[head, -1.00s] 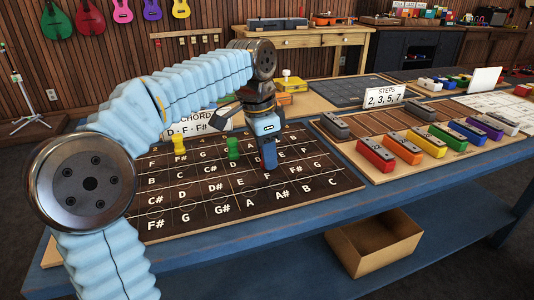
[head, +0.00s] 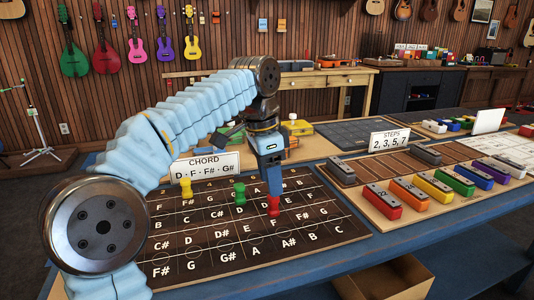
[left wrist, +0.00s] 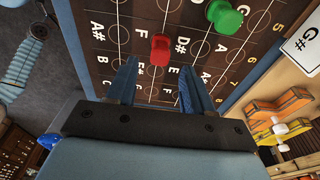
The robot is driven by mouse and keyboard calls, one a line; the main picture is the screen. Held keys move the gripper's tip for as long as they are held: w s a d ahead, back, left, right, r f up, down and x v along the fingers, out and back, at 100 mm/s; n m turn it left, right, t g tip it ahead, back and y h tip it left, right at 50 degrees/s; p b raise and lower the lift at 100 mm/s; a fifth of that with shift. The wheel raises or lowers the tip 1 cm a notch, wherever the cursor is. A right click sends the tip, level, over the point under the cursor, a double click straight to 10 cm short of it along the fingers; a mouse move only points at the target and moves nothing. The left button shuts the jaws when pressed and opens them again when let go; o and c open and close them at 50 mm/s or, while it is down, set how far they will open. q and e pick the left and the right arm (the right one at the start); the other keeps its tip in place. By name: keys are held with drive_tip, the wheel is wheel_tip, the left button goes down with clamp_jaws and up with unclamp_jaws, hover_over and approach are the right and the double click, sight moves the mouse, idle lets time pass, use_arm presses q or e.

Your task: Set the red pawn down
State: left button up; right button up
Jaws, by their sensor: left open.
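The red pawn (head: 274,206) stands upright on the dark note board (head: 300,238), right of the green pawn (head: 240,194). It also shows in the left wrist view (left wrist: 160,48), just beyond the fingertips and near the D# label. My left gripper (head: 272,188) points down directly above the pawn. Its two fingers (left wrist: 157,75) are apart, with nothing held between them. The green pawn also shows at the top of the left wrist view (left wrist: 225,16). A yellow pawn (head: 185,189) stands farther left on the board. My right gripper is not in view.
A chord card (head: 205,166) reading D, F, F#, G# stands behind the board. Coloured chime bars (head: 433,186) lie on a wooden rack at right, with a steps card (head: 390,142) behind. An open cardboard box (head: 385,280) sits below the table's front edge.

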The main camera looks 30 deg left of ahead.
use_arm(q)
drive_tip(key=r, duration=0.5)
drive_tip(key=shift+s+a+r, duration=0.25)
drive_tip(key=shift+s+r, duration=0.05)
drive_tip(key=shift+r, duration=0.05)
